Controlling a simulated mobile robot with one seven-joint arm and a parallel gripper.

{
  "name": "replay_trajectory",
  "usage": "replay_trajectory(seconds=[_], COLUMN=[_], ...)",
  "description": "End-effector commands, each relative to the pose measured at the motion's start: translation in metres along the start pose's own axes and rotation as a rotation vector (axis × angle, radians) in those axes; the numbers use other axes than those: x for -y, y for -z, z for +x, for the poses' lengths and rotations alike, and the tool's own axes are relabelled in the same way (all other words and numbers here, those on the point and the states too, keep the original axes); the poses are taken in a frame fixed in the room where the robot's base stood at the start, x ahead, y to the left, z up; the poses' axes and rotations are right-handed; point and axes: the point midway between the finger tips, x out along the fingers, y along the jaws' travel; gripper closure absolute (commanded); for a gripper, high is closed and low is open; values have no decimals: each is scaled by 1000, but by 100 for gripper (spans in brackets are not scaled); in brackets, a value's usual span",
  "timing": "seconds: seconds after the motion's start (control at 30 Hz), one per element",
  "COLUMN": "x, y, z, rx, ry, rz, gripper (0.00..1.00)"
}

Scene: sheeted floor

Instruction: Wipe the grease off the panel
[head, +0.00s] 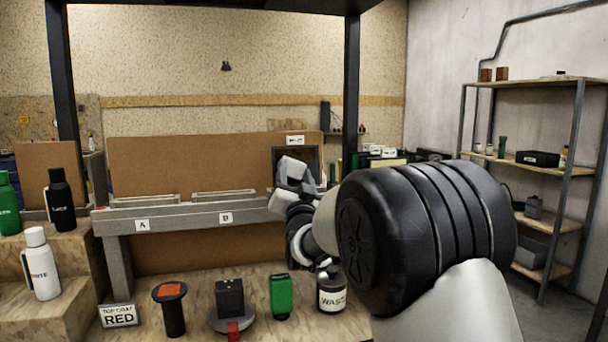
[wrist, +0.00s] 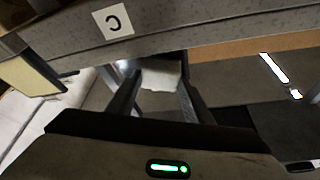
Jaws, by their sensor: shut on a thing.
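My gripper (wrist: 158,92) is shut on a pale, whitish thing (wrist: 161,75), possibly a cloth or pad, which shows between the two dark fingers in the wrist view. In the head view my gripper (head: 294,178) is at the right end of the grey ledge, partly hidden by my own arm. A dark-framed panel (head: 311,153) with a small white label above it stands behind my gripper, partly covered by it. I cannot make out grease on it. In the wrist view a grey beam (wrist: 180,32) with a C label runs close above the fingers.
The grey ledge (head: 180,216) carries labels A and B and two shallow trays. Below stand a black post with an orange top (head: 173,308), a black block, a green container (head: 280,296) and a WASTE can (head: 331,294). Bottles stand left on wooden steps; shelving stands right.

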Motion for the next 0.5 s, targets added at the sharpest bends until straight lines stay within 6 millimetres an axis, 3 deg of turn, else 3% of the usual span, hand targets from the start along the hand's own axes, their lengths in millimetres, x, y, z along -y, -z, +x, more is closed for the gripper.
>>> replay_trajectory(seconds=[0.5], x=[30], y=[-11], z=[-4], rx=[0], ry=[2], rz=[1], gripper=[72])
